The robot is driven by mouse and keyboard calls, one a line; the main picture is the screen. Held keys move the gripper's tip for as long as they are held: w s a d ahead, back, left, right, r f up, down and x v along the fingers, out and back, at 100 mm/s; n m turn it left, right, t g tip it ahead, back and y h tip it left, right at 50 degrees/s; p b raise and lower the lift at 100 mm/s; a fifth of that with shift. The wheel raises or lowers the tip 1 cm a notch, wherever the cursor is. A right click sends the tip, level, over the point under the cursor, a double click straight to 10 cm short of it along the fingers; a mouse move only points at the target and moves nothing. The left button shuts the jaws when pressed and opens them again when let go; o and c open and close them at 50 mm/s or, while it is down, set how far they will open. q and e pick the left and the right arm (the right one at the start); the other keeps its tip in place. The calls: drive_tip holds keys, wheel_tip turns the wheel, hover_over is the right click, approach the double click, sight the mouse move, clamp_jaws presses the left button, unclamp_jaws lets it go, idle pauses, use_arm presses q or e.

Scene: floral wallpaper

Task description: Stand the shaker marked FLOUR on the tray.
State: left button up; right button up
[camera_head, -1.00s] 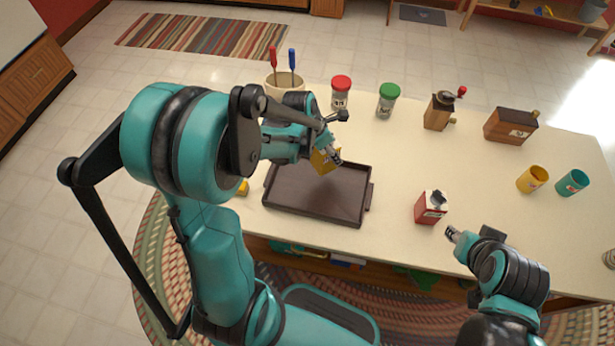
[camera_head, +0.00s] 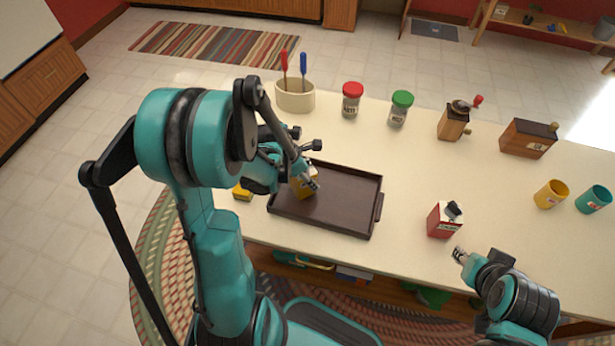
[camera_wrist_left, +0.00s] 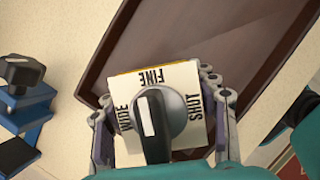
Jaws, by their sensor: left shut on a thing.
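A yellow shaker (camera_head: 302,189) is between the fingers of my left gripper (camera_head: 310,180), over the left part of the dark brown tray (camera_head: 345,222). My right gripper (camera_head: 461,254) is near the table's front edge, beside a red shaker (camera_head: 443,221).
A yellow object (camera_head: 242,192) lies left of the tray; blue items with black parts (camera_wrist_left: 25,100) show in the wrist view. Behind stand a utensil crock (camera_head: 295,97), red-lidded jar (camera_head: 352,100), green-lidded jar (camera_head: 400,109) and grinder (camera_head: 454,121).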

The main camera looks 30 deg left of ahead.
use_arm(q)
drive_tip(key=shift+f, duration=0.15)
drive_tip(key=o, duration=1.3)
